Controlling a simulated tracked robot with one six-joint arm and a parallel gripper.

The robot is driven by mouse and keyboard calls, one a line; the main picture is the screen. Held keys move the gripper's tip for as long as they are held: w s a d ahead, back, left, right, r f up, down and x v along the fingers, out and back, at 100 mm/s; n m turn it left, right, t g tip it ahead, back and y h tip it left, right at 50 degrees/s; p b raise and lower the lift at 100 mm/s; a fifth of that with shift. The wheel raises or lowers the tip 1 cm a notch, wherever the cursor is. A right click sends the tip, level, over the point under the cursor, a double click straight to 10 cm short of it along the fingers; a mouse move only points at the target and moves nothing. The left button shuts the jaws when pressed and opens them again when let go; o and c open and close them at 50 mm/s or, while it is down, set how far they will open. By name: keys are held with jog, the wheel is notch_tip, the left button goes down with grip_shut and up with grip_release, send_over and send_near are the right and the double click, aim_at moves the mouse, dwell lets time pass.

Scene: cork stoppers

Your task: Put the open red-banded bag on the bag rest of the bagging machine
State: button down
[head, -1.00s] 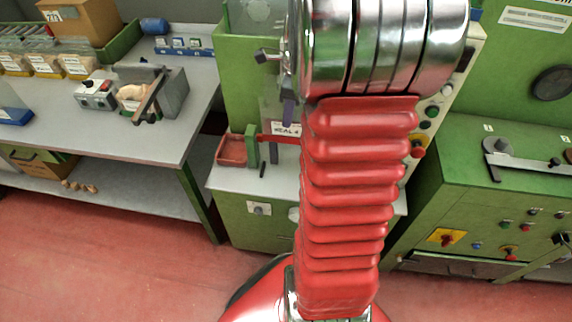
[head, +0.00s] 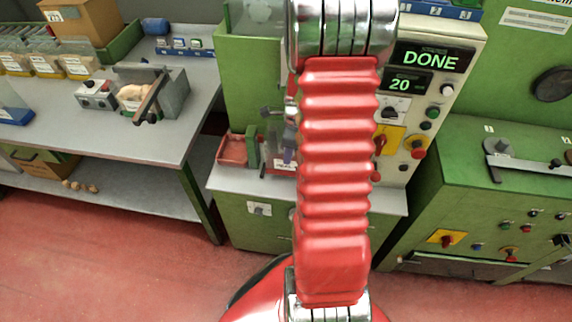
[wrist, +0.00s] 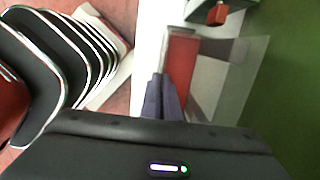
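My gripper (wrist: 163,98), with purple fingers, appears shut on the edge of the red-banded bag. In the wrist view the bag's red band (wrist: 182,62) lies just beyond the fingertips and its clear film (wrist: 232,70) spreads to the right. In the head view my gripper (head: 289,150) is small and partly hidden by my arm, low over the front of the bagging machine (head: 425,100). A red part of the bag (head: 281,166) shows beside it. The machine's display (head: 430,60) reads DONE and 20. I cannot make out the bag rest or whether the bag touches it.
A red tray (head: 232,150) and a green upright (head: 252,146) stand just left of my gripper. A grey table (head: 120,60) at left holds a small device with a lever (head: 150,95). A green control cabinet (head: 500,200) stands at right. The red floor in front is clear.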

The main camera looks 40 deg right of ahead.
send_over(288, 175)
jog(key=shift+f, duration=2.1)
jog(key=c, duration=2.5)
grip_release()
jog(key=o, duration=0.5)
jog(key=shift+c, duration=0.2)
jog(key=shift+w, duration=0.1)
jog(key=r, duration=0.8)
jog(key=s+d+r, duration=0.1)
jog(key=r, duration=0.3)
jog(key=shift+s, duration=0.1)
